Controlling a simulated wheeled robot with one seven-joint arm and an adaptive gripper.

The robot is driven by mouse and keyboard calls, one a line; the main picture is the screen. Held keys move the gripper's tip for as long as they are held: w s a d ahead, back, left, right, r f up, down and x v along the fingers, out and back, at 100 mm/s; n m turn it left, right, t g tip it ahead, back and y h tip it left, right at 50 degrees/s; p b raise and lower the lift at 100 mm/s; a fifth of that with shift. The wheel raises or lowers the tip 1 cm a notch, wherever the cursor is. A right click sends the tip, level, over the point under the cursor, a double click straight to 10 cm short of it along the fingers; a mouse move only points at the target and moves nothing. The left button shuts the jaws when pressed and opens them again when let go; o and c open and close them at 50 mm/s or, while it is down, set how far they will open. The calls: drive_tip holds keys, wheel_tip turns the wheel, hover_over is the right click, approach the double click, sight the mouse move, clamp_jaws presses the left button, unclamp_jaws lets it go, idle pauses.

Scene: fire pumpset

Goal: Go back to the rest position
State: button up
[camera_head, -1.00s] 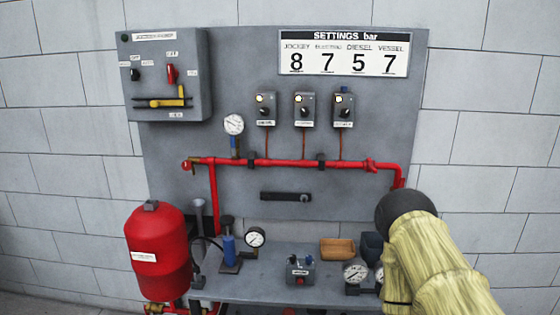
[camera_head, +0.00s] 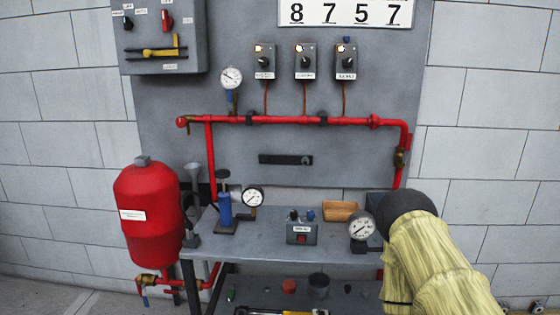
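My arm, in a pale yellow sleeve with a dark round joint, shows at the lower right in the head view. My gripper is not visible in this view, so its fingers and anything in them are hidden. The arm covers the right end of the grey workbench (camera_head: 262,243). A grey panel (camera_head: 225,165) with a red pipe (camera_head: 280,120) stands on the wall behind the bench.
A red vessel (camera_head: 150,225) stands left of the bench. On the bench are a blue hand pump (camera_head: 225,208), a gauge (camera_head: 252,196), a control box (camera_head: 302,232), a wooden tray (camera_head: 340,211) and a larger gauge (camera_head: 361,226). A lower shelf holds small items.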

wheel_tip(320, 180, up, 15)
drive_tip(key=p, duration=1.5)
drive_tip(key=shift+f, duration=0.15)
idle(0.7)
